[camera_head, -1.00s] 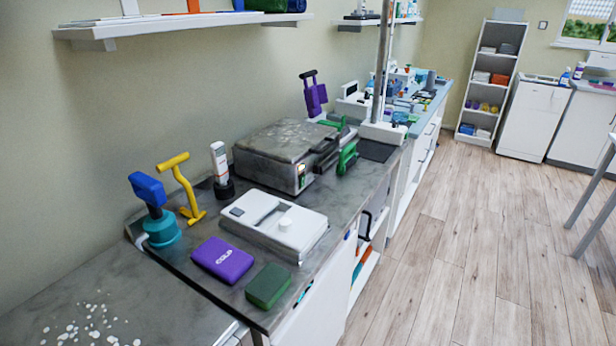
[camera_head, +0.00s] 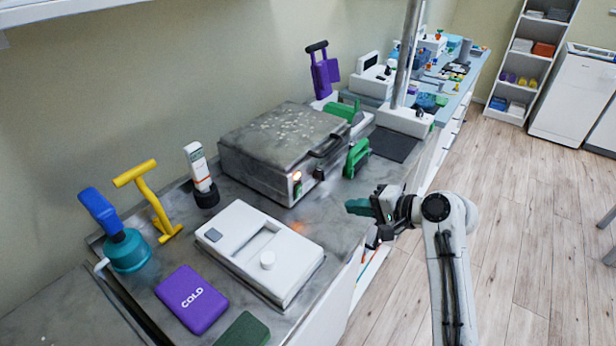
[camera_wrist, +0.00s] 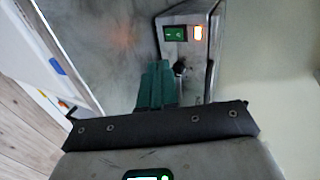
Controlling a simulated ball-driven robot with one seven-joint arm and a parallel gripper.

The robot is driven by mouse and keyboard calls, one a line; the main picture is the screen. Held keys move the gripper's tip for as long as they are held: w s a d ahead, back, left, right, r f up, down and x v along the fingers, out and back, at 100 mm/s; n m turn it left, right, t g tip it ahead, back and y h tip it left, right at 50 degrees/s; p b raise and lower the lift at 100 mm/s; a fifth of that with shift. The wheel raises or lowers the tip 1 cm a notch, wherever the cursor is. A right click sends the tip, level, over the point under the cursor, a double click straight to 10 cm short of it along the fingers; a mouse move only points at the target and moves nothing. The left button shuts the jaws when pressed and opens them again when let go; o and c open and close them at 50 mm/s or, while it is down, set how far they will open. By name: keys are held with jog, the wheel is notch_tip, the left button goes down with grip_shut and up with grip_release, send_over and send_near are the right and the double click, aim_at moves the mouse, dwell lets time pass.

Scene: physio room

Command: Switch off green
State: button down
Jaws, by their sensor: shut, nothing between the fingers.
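A grey metal box (camera_head: 275,150) with a lid and handle stands on the bench. In the wrist view its end panel (camera_wrist: 187,18) carries a green rocker switch (camera_wrist: 175,34) beside a lit orange lamp (camera_wrist: 198,33). The lamp also glows in the head view (camera_head: 296,176), where the green switch (camera_head: 297,189) is small. My gripper (camera_head: 352,206) has teal fingers, shut and empty, over the bench's front edge, to the right of the panel and apart from it. In the wrist view the fingertips (camera_wrist: 157,66) are below the switch, with a gap.
A white device (camera_head: 260,250) lies in front of the box. A green clamp-like thing (camera_head: 356,158) stands to the panel's right. A purple COLD pack (camera_head: 192,299), a yellow handle (camera_head: 148,197) and a white tube (camera_head: 199,168) are to the left. A metal pole (camera_head: 408,55) rises behind.

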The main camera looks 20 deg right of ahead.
jog(key=shift+w+d+r, duration=0.2)
jog(key=shift+w+r, duration=0.2)
jog(key=shift+w, duration=0.15)
send_near(300, 190)
jog(key=f, duration=0.1)
jog(key=w+a+f, duration=0.1)
jog(key=f, duration=0.1)
jog(key=shift+w+p, duration=0.25)
jog(key=shift+p, duration=0.05)
jog(key=shift+w+a+r, duration=0.15)
jog(key=shift+w+a, duration=0.6)
jog(key=shift+w, duration=0.25)
jog(key=shift+w+a+p, duration=0.3)
jog(key=shift+w+a, duration=0.15)
jog(key=shift+w, duration=0.1)
jog(key=shift+r, duration=0.1)
